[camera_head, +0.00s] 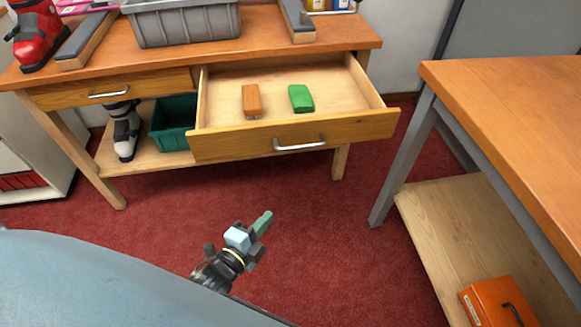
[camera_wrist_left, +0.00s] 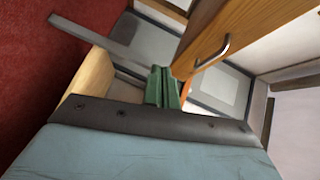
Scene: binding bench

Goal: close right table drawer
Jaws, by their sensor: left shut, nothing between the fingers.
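The right table drawer (camera_head: 290,137) is pulled well out of the wooden table (camera_head: 290,33) in the head view. Its front has a silver handle (camera_head: 300,145). Inside lie an orange-brown block (camera_head: 251,100) and a green block (camera_head: 301,98), apart from each other. My left gripper (camera_head: 265,222) is in front of and below the drawer, over the red carpet, apart from the drawer front. Its green fingers are shut and empty; they also show in the left wrist view (camera_wrist_left: 163,88). My right gripper is in neither view.
The left drawer (camera_head: 150,85) is shut. A grey bin (camera_head: 185,22) and a red boot (camera_head: 38,35) stand on the table. A second boot (camera_head: 124,130) and a green bin (camera_head: 172,124) are on its shelf. Another table (camera_head: 520,95) stands at right. Carpet (camera_head: 310,210) before the drawer is clear.

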